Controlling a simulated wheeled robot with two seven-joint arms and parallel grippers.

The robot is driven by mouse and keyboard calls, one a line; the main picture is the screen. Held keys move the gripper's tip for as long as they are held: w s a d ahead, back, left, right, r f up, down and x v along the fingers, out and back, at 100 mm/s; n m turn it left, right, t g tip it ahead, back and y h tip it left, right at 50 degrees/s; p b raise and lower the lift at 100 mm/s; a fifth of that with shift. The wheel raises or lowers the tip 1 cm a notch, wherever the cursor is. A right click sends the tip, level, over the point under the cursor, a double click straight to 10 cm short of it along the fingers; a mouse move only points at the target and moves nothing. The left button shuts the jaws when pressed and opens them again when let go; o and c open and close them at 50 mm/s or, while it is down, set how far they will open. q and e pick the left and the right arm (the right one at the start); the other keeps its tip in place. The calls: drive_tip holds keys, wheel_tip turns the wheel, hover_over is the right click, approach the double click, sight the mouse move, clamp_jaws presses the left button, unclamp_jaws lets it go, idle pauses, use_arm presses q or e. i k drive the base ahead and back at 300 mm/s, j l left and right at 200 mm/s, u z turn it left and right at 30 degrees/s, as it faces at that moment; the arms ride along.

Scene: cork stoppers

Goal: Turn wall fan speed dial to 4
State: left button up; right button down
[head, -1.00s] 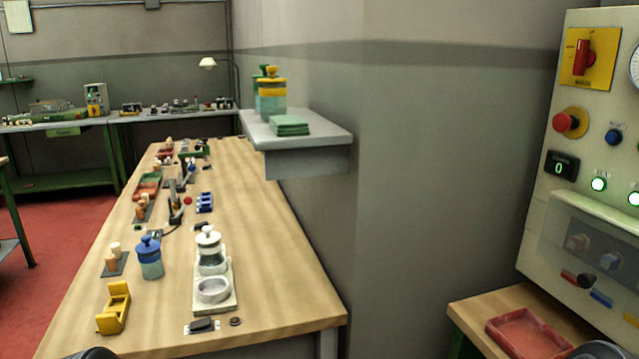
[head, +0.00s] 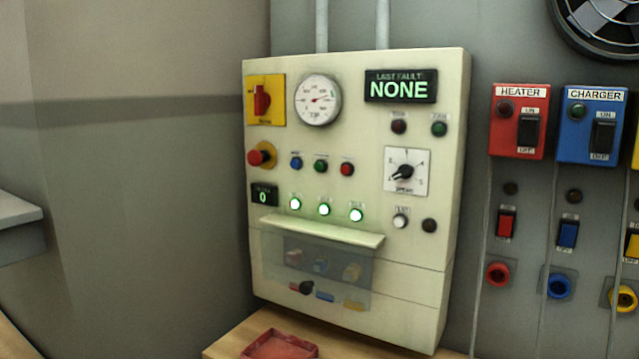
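A white square dial plate (head: 418,160) with a black pointer knob (head: 403,172) is on the right part of a cream control panel (head: 350,120) in the head view. The word under the knob looks like SPEED. Small marks ring the knob, but they are too small to read surely. The knob's narrow end seems to point to the lower left. Part of a dark wall fan (head: 600,22) shows at the top right corner, cut off by the picture edge. Neither of my grippers is in view.
The panel also carries a red switch on yellow (head: 263,100), a gauge (head: 317,100), a red button (head: 260,157), and lit green lamps (head: 324,209). A red tray (head: 280,345) sits on the wooden bench below. HEATER (head: 519,120) and CHARGER (head: 592,125) boxes hang at right.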

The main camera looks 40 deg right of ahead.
sight(405, 172)
drive_tip(key=z, duration=1.9)
drive_tip(key=k+l, duration=0.1)
drive_tip(key=l, duration=0.2)
drive_tip(key=k+l+u, duration=0.15)
drive_tip(key=l, duration=0.2)
drive_tip(key=i, duration=0.05)
